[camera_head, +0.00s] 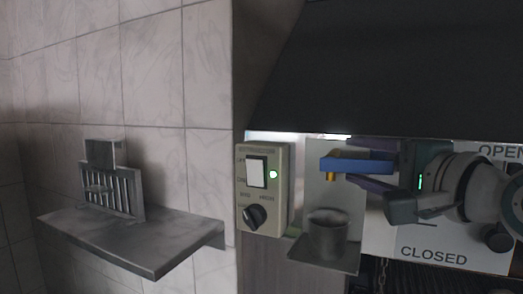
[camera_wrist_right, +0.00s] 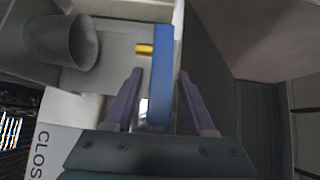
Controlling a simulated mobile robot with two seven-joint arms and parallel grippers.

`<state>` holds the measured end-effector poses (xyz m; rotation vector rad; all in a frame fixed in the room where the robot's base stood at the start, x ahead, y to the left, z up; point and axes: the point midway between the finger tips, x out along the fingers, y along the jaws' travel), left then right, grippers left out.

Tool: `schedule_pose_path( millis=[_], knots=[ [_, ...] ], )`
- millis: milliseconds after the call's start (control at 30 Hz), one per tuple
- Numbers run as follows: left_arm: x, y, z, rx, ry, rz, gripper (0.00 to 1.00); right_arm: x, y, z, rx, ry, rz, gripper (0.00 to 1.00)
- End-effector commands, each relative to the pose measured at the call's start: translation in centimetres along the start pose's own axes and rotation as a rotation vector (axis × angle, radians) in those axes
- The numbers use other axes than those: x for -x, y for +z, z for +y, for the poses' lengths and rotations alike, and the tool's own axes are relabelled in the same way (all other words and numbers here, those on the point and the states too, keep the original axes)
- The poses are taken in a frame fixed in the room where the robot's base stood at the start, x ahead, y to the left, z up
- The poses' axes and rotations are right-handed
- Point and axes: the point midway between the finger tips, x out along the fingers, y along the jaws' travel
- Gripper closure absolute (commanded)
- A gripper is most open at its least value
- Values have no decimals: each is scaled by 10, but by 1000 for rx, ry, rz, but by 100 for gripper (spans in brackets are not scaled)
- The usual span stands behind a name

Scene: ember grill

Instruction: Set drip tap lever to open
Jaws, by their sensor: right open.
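The drip tap lever is a blue bar (camera_head: 357,163) with a small brass spout (camera_head: 331,176) at its left end. In the right wrist view the blue lever (camera_wrist_right: 161,72) runs between the two purple fingers of my right gripper (camera_wrist_right: 157,88), and the brass piece (camera_wrist_right: 145,49) sticks out beside it. My right gripper (camera_head: 352,173) is open, with a finger on each side of the lever and a gap visible to the left finger. A sign panel behind my arm reads OPEN (camera_head: 498,152) above and CLOSED (camera_head: 433,256) below. My left gripper is out of view.
A grey cup (camera_head: 327,238) stands on a small shelf (camera_head: 325,262) below the spout. A switch box (camera_head: 282,200) with a green light and a dial is left of it. A dark hood (camera_head: 400,70) hangs above. A metal wall shelf (camera_head: 150,265) holds a slotted rack (camera_head: 125,195).

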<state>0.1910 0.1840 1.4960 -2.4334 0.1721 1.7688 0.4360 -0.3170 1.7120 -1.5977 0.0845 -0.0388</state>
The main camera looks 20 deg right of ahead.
Motion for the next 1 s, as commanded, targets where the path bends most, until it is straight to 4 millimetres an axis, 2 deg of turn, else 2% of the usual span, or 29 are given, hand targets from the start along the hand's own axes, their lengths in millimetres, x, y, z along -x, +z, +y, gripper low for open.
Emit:
schedule_pose_path(
  millis=[267, 767, 1000],
  knots=[
    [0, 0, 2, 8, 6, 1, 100, -1, 0, 1, 1, 0, 0, 45],
    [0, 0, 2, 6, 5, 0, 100, -1, 0, 1, 0, 1, 0, 100],
    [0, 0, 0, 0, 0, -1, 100, -1, 0, 1, 0, 1, 0, 100]
  ],
)
